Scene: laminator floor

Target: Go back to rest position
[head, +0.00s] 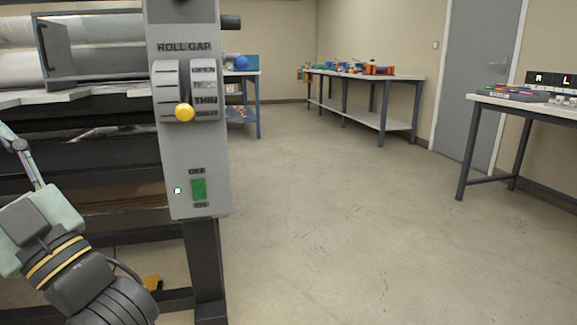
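My gripper (18,148) is at the left edge, in front of the laminator. One slim grey finger part shows. The rest is cut off by the frame edge, so I cannot tell whether it is open or shut, or whether it holds anything. The laminator's grey control panel (190,140) stands just right of my arm. Its ROLL GAP selector has a yellow knob (184,113) beside the THIN mark. Below is a green switch (198,189) between OFF and ON marks, with a small white light (177,190) to its left. My gripper is apart from the panel.
Laminator rollers (95,45) and a dark leg (205,265) bound the left side. A bench with colourful items (365,76) stands at the back, another table (540,105) at the right. A grey door (478,75) is behind. The floor (350,210) in the middle is clear.

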